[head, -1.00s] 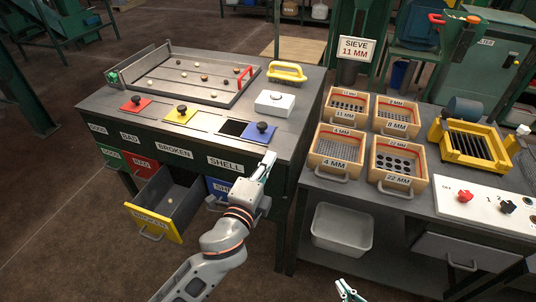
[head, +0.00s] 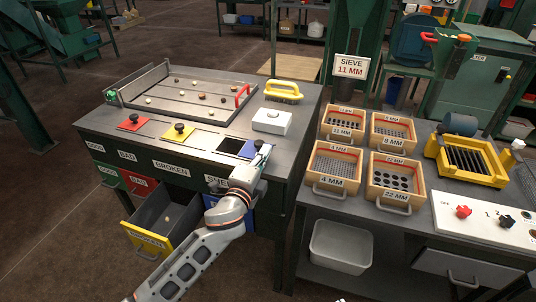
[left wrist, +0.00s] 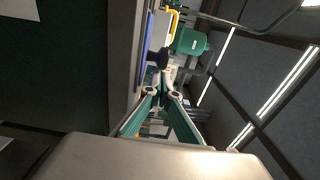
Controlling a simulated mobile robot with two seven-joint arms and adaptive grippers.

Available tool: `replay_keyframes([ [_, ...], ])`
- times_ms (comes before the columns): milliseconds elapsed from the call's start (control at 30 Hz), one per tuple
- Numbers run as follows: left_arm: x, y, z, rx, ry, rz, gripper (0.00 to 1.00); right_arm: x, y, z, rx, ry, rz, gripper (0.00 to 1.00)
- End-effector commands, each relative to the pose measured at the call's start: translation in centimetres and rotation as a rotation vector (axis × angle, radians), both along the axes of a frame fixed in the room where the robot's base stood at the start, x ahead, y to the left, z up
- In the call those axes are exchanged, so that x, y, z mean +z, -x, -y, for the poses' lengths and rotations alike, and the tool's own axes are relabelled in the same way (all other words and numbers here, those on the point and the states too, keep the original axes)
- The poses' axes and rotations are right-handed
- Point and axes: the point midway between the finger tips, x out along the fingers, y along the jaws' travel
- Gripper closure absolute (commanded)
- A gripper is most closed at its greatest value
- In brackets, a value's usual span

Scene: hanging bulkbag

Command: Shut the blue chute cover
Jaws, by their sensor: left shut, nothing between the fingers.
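The blue chute cover (head: 246,153) lies flat at the right end of the row of chute covers, with a black knob (head: 258,144) on top. To its left a dark square chute opening (head: 229,145) is uncovered. My left gripper (head: 265,151) is shut and empty at the cover's right front side, close to the knob, and partly hides the cover. In the left wrist view the shut fingertips (left wrist: 163,77) are just short of the dark knob (left wrist: 157,57), with a blue strip of the cover (left wrist: 149,32) beyond. I cannot tell whether they touch. My right gripper is not clearly in view.
The red cover (head: 133,123) and yellow cover (head: 179,133) lie to the left. A white box (head: 271,121) and a yellow-handled brush (head: 284,91) are behind the blue cover. An open yellow-fronted drawer (head: 150,243) sticks out below. Sieve boxes (head: 333,166) stand on the right bench.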

Motion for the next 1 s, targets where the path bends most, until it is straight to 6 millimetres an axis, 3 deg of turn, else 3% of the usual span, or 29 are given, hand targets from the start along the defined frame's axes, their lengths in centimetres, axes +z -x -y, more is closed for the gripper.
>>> replay_keyframes([
  [267,0.0,-0.2,-0.5,0.001,-0.001,-0.001,1.00,0.4,-0.1,0.0,0.000,-0.001,0.005,1.00],
  [533,0.1,-2.1,-6.4,0.004,-0.005,0.001,1.00,1.9,-0.4,0.0,0.000,0.000,0.011,1.00],
  [667,0.0,-2.7,-8.3,0.002,-0.003,-0.001,1.00,2.2,-0.4,0.0,0.000,0.000,0.012,1.00],
  [1000,0.0,-3.0,-9.2,0.005,-0.002,0.001,1.00,1.9,-0.3,0.0,0.000,0.001,0.007,1.00],
])
